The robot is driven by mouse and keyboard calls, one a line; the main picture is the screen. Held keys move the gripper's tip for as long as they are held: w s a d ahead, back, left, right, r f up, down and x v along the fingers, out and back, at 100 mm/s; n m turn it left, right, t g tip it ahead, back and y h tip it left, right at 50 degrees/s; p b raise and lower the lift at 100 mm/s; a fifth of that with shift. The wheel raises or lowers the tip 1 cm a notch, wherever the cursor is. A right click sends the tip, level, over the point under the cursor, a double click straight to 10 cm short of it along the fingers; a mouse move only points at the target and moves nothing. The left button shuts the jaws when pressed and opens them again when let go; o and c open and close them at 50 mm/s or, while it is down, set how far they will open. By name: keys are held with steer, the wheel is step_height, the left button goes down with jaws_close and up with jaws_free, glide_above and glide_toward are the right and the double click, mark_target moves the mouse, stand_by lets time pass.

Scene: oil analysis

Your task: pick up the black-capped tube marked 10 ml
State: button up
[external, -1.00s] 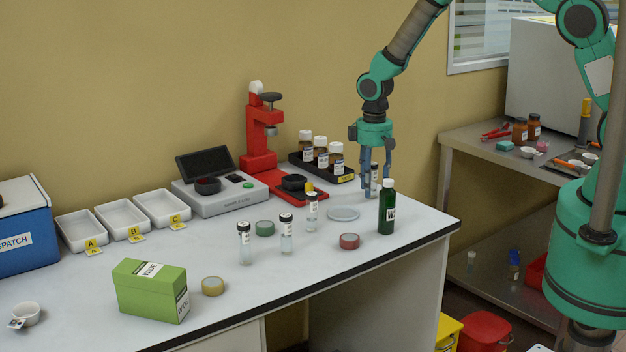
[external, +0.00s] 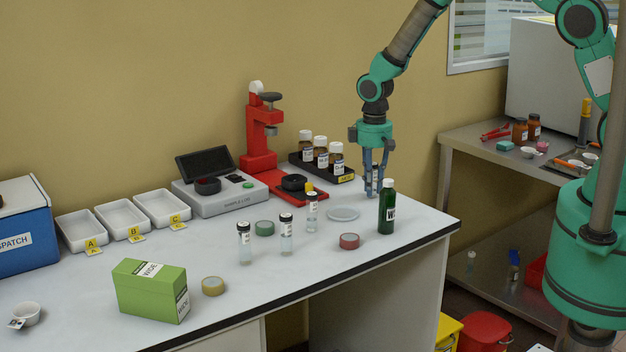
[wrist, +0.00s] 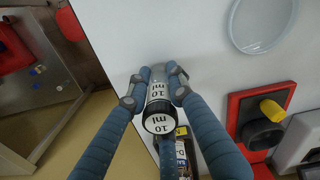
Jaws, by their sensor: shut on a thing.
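The black-capped tube marked 10 ml (wrist: 160,121) is between the blue fingers of my gripper (wrist: 156,80) in the wrist view, its cap and label facing the camera. My gripper is shut on it. In the external view my gripper (external: 374,190) is low over the right part of the bench, behind the green bottle, and the tube (external: 375,175) is partly hidden by the fingers. The tube looks upright, and I cannot tell whether its base touches the bench. Other black-capped tubes (external: 244,243), (external: 286,235) and (external: 312,212) stand on the bench to the left.
A dark green bottle (external: 387,210) stands just in front of my gripper. A clear dish (external: 343,214) and a red tape roll (external: 349,241) lie to its left. The black rack of brown bottles (external: 345,179) and the red press (external: 261,150) stand behind and left.

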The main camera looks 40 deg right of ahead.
steer(key=shift+r, duration=0.45)
step_height(320, 180, up, 3)
steer(key=shift+p, duration=0.3)
steer(key=s+d, duration=0.1)
steer(key=s, duration=0.4)
steer(key=s+d, duration=0.2)
steer(key=s, duration=0.3)
steer(key=s+d+r, duration=0.1)
steer(key=s+d, duration=0.1)
steer(key=s, duration=0.3)
steer(key=shift+d+p, duration=0.15)
steer(key=shift+p, duration=0.2)
